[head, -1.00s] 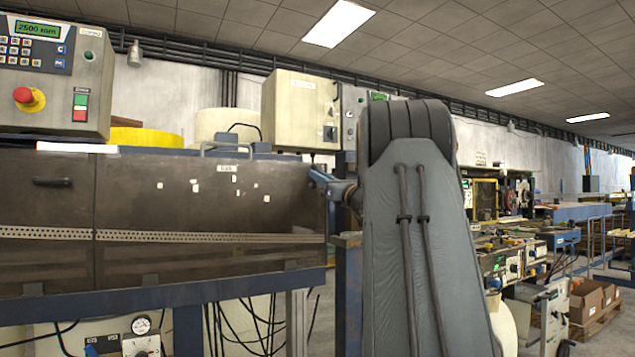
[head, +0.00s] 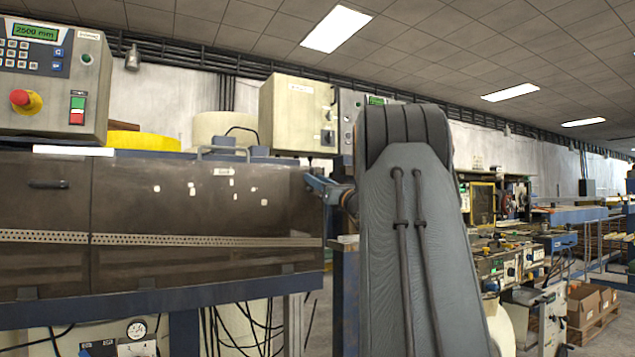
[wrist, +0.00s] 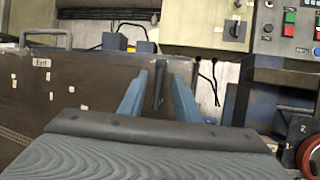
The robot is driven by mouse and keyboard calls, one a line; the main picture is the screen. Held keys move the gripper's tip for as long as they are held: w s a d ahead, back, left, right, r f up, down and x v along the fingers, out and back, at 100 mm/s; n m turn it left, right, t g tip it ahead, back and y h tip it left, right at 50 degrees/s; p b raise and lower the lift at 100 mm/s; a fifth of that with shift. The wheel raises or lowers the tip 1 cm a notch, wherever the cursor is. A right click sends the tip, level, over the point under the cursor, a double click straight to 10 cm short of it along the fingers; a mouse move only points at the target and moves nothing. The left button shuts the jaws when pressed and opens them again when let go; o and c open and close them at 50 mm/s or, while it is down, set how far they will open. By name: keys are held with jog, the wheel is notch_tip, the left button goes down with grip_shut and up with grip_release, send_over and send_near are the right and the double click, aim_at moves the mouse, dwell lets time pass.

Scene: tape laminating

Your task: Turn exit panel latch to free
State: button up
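The exit panel (head: 205,210) is a dark, see-through cover with a small white "Exit" label (head: 223,172). The panel also shows at the left of the wrist view (wrist: 95,90). A dark upright bar, apparently the latch (wrist: 158,90), stands at the panel's right end. My gripper (wrist: 162,82) has its two blue fingers open, one on each side of this bar. Gaps show between the bar and the fingers; I see no contact. In the head view my gripper (head: 311,184) is at the panel's upper right edge, and the latch cannot be made out there.
A beige control box (head: 298,115) with a black rotary switch stands behind the panel. A control unit with a red stop button (head: 20,98) is at the upper left. A blue post (head: 346,290) stands close below my gripper. Loose cables hang under the panel.

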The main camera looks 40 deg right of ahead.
jog(key=b+v, duration=0.1)
jog(key=v, duration=0.6)
jog(key=shift+s+b, duration=0.4)
jog(key=shift+f, duration=0.1)
